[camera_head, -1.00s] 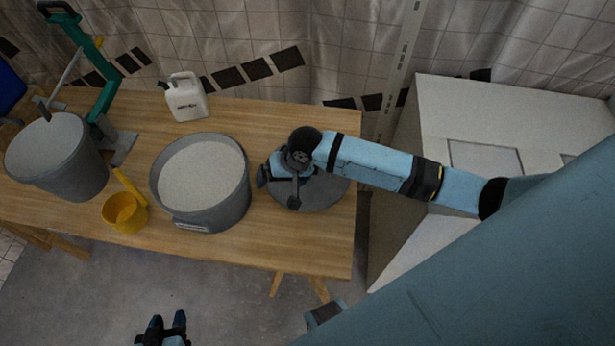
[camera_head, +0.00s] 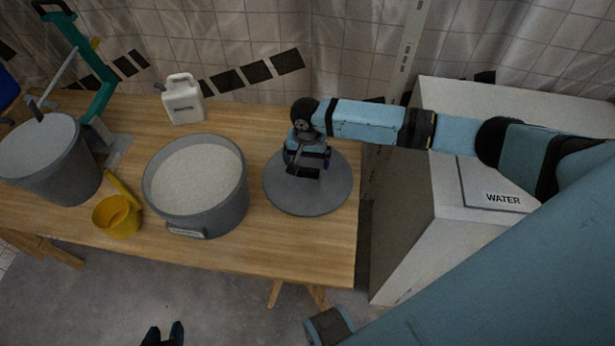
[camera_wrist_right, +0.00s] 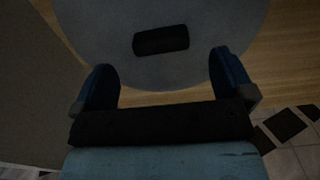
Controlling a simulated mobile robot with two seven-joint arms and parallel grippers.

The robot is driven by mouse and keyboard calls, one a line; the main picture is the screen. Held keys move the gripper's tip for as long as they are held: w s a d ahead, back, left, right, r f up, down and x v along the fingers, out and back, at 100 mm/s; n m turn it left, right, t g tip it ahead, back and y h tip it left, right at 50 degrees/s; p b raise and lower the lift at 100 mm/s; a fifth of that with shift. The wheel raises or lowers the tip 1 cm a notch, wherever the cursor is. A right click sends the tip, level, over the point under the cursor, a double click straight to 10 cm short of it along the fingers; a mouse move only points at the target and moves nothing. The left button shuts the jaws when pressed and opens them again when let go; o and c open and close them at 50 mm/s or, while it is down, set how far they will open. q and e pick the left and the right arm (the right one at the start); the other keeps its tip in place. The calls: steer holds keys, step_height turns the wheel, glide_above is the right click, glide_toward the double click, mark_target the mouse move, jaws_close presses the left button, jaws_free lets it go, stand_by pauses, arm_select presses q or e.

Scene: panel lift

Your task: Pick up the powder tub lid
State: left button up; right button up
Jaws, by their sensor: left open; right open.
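The powder tub lid (camera_head: 308,203) is a flat grey disc lying on the wooden table, right of the powder tub. It also shows in the right wrist view (camera_wrist_right: 195,68). Its short black handle (camera_wrist_right: 161,40) lies within the sideways span of the fingers, just beyond their tips in that picture. My right gripper (camera_head: 307,157) is open and empty over the lid; its blue fingers (camera_wrist_right: 165,72) stand apart. The grey powder tub (camera_head: 240,205) is open and full of pale powder. My left gripper (camera_head: 164,331) is open and empty at the bottom edge, away from the table.
A yellow scoop (camera_head: 118,217) stands left of the tub. Another grey bucket (camera_head: 62,180) stands further left, by a green stand (camera_head: 95,75). A white jug (camera_head: 183,100) is behind the tub. A white cabinet marked WATER (camera_head: 440,180) stands close right of the table (camera_head: 300,245).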

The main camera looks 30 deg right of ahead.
mark_target(308, 169)
steer(key=shift+w+d+f+b, duration=0.1)
steer(key=shift+f+b, duration=0.05)
steer(key=shift+f, duration=1.35)
steer(key=shift+w+d+f+b, duration=0.1)
steer(key=shift+f+b, duration=0.05)
steer(key=shift+f, duration=1.35)
arm_select(q)
steer(key=shift+w+f, duration=0.1)
steer(key=shift+f, duration=0.1)
arm_select(e)
steer(key=c, duration=1)
steer(key=shift+r, duration=0.1)
